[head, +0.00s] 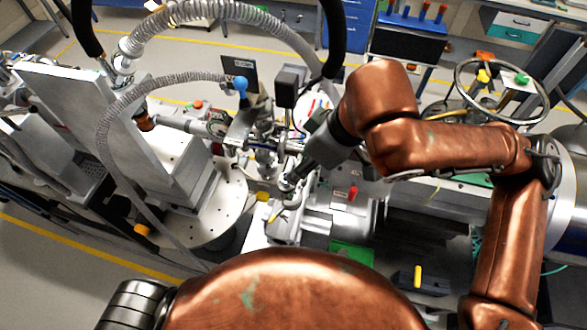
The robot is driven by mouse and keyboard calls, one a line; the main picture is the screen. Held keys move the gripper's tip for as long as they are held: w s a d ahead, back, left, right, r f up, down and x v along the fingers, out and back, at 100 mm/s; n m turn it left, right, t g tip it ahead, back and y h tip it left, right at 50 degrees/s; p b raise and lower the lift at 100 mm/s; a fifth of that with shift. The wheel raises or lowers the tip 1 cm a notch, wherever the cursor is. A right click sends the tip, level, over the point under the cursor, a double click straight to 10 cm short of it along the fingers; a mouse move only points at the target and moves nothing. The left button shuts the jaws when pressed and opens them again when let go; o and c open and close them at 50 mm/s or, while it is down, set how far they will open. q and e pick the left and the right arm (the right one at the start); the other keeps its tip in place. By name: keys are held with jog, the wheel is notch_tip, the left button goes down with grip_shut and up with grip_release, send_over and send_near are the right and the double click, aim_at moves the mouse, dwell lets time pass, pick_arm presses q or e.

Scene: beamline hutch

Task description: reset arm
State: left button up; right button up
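My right arm, copper-coloured, comes in from the right in the head view and bends over the beamline equipment. Its dark gripper (288,184) points down and left, with the fingertips among small metal parts near the sample stage (265,165). The fingers are small and crowded by these parts, so I cannot tell whether they are open or shut, touching anything or holding anything. My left gripper is not in view.
A round perforated plate (215,225) and a grey upright panel (75,105) stand left of the gripper. A ribbed hose (210,12) arches above. A metal cylinder (340,215) lies just right of the fingertips. A handwheel (500,92) stands at upper right. Floor is open at lower left.

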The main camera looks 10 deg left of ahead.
jog(key=v, duration=0.3)
jog(key=shift+r, duration=0.25)
jog(key=shift+r, duration=0.1)
